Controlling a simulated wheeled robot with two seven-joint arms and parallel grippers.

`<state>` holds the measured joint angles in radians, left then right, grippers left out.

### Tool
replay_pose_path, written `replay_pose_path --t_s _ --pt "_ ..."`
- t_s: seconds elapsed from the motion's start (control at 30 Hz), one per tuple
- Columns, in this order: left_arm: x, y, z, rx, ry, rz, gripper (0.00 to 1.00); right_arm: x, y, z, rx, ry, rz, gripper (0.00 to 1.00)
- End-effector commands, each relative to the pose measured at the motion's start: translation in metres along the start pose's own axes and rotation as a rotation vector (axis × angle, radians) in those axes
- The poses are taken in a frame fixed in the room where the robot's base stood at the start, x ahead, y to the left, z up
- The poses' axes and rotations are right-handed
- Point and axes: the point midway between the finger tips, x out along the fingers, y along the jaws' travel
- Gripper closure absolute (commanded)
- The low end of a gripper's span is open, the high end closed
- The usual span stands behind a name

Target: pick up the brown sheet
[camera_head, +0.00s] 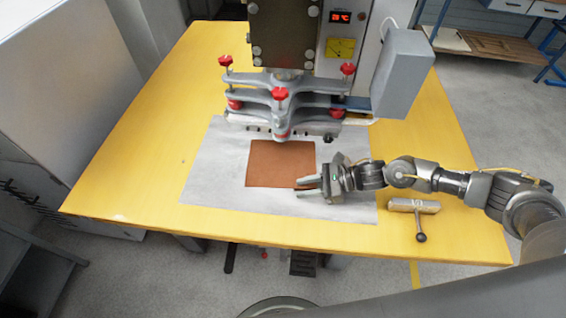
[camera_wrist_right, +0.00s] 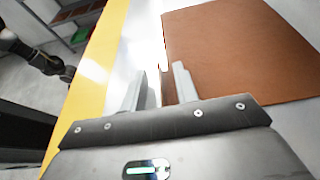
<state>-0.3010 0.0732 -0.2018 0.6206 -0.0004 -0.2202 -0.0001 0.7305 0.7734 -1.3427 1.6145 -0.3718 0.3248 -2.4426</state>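The brown sheet (camera_head: 280,163) lies flat on a grey-white plate on the yellow table, in front of the press. It also shows large at the upper right of the right wrist view (camera_wrist_right: 240,50). My right gripper (camera_head: 302,187) is at the sheet's front right corner, with its two fingers apart. In the right wrist view the gripper (camera_wrist_right: 160,88) has one finger beside the sheet's edge and the other over the bare plate. I cannot tell the fingers' exact height. My left gripper is not in view.
The welding press (camera_head: 285,95) with red knobs stands just behind the sheet, its head over the plate (camera_head: 205,175). A metal T-handled tool (camera_head: 415,206) lies right of my right gripper. The yellow table (camera_head: 130,160) is clear at the left.

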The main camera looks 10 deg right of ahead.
Motion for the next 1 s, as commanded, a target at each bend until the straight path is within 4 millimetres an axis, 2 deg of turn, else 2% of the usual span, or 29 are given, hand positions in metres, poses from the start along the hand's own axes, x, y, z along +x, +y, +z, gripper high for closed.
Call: replay_pose_path --t_s 0.07,0.3,0.77,0.87,1.0 --pt "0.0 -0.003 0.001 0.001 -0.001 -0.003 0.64 0.0 0.0 0.0 0.0 0.0 0.0 0.7" --pt "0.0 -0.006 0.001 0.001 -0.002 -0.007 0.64 0.0 0.0 0.0 0.0 0.0 0.0 1.0" --pt "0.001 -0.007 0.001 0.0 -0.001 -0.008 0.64 -0.002 -0.001 0.003 -0.002 -0.001 0.0 1.0" --pt "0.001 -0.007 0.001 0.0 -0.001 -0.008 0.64 -0.004 -0.001 0.009 -0.003 -0.001 -0.001 1.0" --pt "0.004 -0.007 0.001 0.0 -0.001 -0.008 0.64 -0.012 -0.001 0.029 -0.006 -0.003 -0.001 1.0"
